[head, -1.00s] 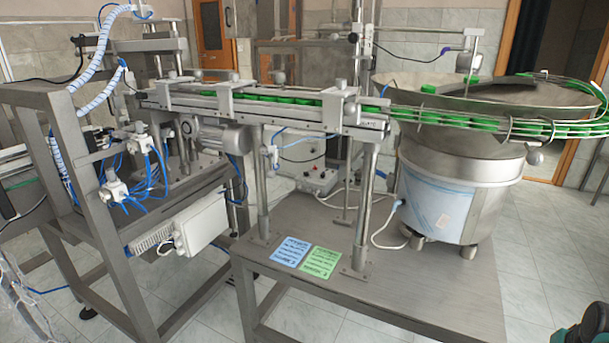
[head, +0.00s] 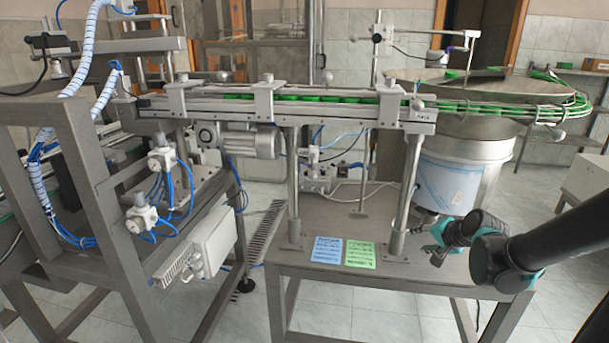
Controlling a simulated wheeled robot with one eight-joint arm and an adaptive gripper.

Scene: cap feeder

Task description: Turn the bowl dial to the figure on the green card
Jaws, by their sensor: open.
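The green card (head: 360,256) lies flat on the steel table beside a blue card (head: 328,252). Both carry printed lines too small to read. A small pale control box (head: 316,181) stands towards the back of the table, partly behind the conveyor fittings and posts; its dial and setting cannot be made out. The steel feeder bowl (head: 508,126) stands at the table's right on a drum wrapped in blue film. My gripper (head: 428,246) is open, low over the table's right side, in front of the drum and right of the green card. Its fingertips are hard to make out.
A conveyor rail (head: 300,110) with several green caps crosses above the table. A front steel post (head: 407,190) stands between the green card and my gripper. A steel frame (head: 110,200) with blue hoses fills the left. The table's front strip is clear.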

